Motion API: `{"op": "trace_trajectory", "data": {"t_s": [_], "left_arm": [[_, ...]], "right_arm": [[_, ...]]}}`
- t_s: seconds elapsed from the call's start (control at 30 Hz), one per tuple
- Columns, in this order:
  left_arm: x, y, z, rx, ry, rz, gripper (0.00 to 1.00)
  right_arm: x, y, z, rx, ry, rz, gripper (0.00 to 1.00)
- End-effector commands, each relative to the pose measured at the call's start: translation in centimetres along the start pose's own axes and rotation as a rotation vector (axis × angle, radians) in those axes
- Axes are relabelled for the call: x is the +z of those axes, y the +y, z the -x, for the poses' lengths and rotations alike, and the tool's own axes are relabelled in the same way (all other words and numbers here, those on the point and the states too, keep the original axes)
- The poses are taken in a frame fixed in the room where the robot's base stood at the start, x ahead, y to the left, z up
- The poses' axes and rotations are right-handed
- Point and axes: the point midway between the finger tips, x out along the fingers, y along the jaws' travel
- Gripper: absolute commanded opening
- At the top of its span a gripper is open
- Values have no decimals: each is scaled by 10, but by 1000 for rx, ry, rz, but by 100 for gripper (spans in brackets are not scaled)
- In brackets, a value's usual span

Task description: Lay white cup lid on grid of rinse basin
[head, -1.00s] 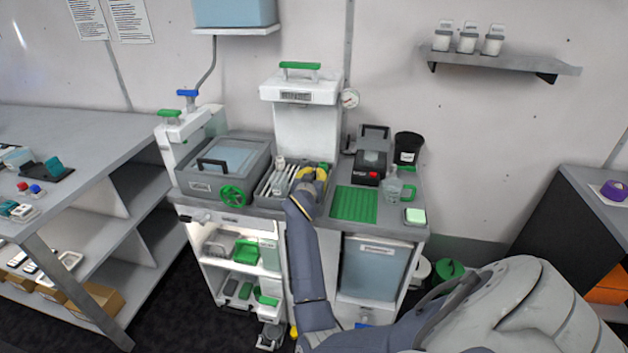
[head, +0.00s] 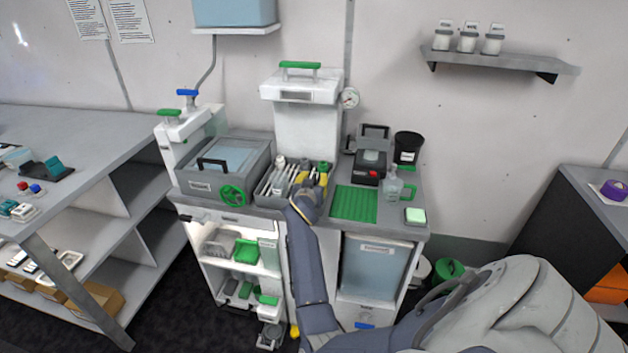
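A green grid (head: 355,204) is set in the counter right of the middle; it looks bare. I take it for the rinse basin's grid. My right gripper (head: 312,180) is over the right part of a grey open tray (head: 262,201), left of the grid. Yellow parts show around its fingers, and I cannot tell whether it is open, shut or holding something. I cannot make out a white cup lid for certain; several small items stand in the tray, partly hidden by my gripper. My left gripper is not in view.
A clear jug with a green handle (head: 394,189), a black device with a red button (head: 369,168) and a black cup (head: 407,147) stand right of and behind the grid. A grey basin with a green handwheel (head: 234,195) is left. A white tank (head: 305,125) rises behind.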

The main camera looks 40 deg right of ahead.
Motion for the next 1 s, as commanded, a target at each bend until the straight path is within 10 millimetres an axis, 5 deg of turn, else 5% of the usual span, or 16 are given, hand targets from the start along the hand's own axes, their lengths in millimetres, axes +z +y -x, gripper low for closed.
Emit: {"op": "trace_trajectory", "data": {"t_s": [0.17, 0.63, 1.0], "left_arm": [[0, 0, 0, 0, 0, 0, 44], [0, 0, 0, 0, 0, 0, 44], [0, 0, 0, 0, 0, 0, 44]], "right_arm": [[-3, 0, 0, 0, 1, 0, 31], [-2, 0, 49, -1, -1, -1, 31], [-3, 0, 56, 0, 0, 0, 31]]}}
